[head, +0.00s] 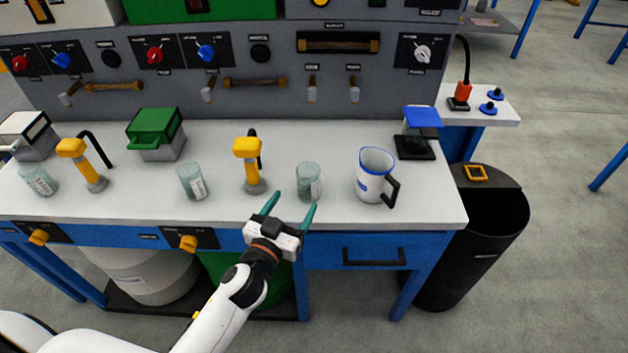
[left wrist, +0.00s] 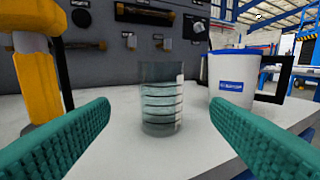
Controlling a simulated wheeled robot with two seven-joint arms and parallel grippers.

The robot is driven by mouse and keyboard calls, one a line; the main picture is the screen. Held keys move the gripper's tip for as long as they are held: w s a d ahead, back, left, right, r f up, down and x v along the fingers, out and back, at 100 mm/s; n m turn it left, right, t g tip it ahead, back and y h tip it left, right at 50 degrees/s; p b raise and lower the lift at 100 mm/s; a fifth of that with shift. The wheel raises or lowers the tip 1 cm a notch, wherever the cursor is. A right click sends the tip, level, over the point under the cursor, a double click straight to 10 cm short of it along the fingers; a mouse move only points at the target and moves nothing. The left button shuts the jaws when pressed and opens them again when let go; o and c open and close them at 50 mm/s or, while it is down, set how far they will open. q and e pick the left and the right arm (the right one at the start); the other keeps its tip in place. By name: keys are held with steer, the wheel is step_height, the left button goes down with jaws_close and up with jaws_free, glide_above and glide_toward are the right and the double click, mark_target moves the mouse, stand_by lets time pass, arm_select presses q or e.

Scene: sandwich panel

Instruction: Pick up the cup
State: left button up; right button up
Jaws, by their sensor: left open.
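A clear glass cup (head: 309,182) with a white label stands upright on the light worktop. In the left wrist view the cup (left wrist: 160,108) shows dark rings and stands straight ahead, between the lines of my two fingers but beyond their tips. My left gripper (head: 290,209) has teal fingers and is open and empty, just in front of the cup at the worktop's front edge. A white mug (head: 374,176) with blue trim and a dark handle stands to the right of it; it also shows in the left wrist view (left wrist: 232,78). My right gripper is not in view.
A yellow tap (head: 248,166) stands left of the cup, with another glass (head: 192,181) beyond it. A green-lidded box (head: 155,134) is farther back. The control panel (head: 273,80) rises behind the worktop (head: 420,205). A black bin (head: 487,220) is at the right.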

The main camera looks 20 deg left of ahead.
mark_target(312, 174)
arm_select(q)
steer(key=w, duration=0.5)
steer(key=shift+d+r, duration=0.1)
steer(key=shift+d, duration=0.15)
steer(key=shift+w+d, duration=0.1)
steer(key=shift+w, duration=0.45)
steer(key=w, duration=0.4)
steer(key=shift+w+d+p, duration=0.2)
steer(key=shift+d+p, duration=0.1)
steer(key=shift+p, duration=0.05)
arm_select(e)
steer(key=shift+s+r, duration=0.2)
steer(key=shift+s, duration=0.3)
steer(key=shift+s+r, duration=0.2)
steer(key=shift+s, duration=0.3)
arm_select(q)
steer(key=c, duration=1.1)
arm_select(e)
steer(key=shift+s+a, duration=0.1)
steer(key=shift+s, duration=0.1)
